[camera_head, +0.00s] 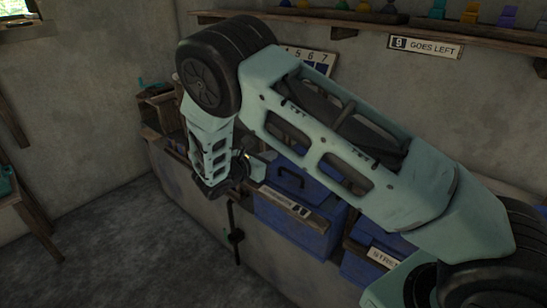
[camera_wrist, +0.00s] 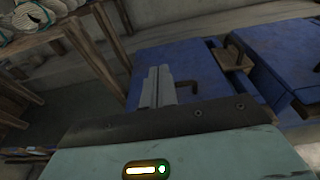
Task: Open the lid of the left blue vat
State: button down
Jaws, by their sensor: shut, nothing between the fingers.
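The left blue vat (camera_head: 290,225) stands against the wall bench, with a pale label on its front, partly behind my arm. Its blue lid (camera_head: 308,191) lies flat and looks closed, with a dark handle on top. In the wrist view the blue lid (camera_wrist: 200,62) fills the middle, with a dark bent handle (camera_wrist: 190,86) just right of my fingers. My gripper (camera_wrist: 160,72) is shut and empty, its grey fingertips over or in front of the lid; I cannot tell whether they touch it. In the head view my arm hides the fingertips.
A second blue vat (camera_wrist: 285,45) with its own handle stands to the right, its label (camera_head: 384,258) partly readable. A wooden shelf (camera_head: 330,16) with colored items runs along the wall. A wooden table or rack (camera_wrist: 60,35) is at upper left. The floor (camera_head: 110,245) at left is clear.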

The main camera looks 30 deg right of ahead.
jog(key=p+x, duration=0.2)
jog(key=x, duration=0.7)
jog(key=shift+w+d, duration=0.15)
jog(key=shift+d, duration=0.2)
dwell(1.2)
